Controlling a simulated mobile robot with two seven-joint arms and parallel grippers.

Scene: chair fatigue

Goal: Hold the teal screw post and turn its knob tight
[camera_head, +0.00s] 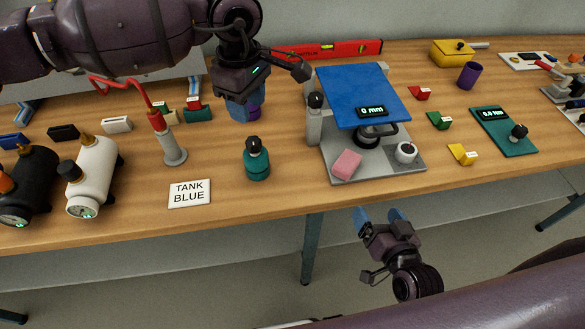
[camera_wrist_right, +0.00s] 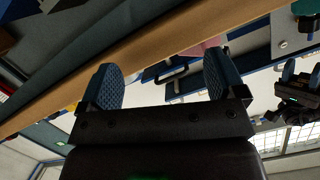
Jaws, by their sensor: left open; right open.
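The teal screw post (camera_head: 257,166) stands upright near the front edge of the wooden table, with a black knob (camera_head: 254,146) on top. My left gripper (camera_head: 245,108) points down above and behind the post, apart from it, and is open. A purple thing (camera_head: 254,113) shows partly behind its fingers; I cannot tell its exact place relative to them. My right gripper (camera_head: 380,215) is open and empty, in front of the table edge and to the right of the post. Its two spread blue fingers show in the right wrist view (camera_wrist_right: 162,82); the post is not recognisable there.
A blue-topped stand (camera_head: 362,88) on a grey base with a pink block (camera_head: 346,165) is right of the post. A "TANK BLUE" card (camera_head: 189,193), a grey post with a red handle (camera_head: 172,148) and a white tank (camera_head: 92,178) are left. Bare wood surrounds the post.

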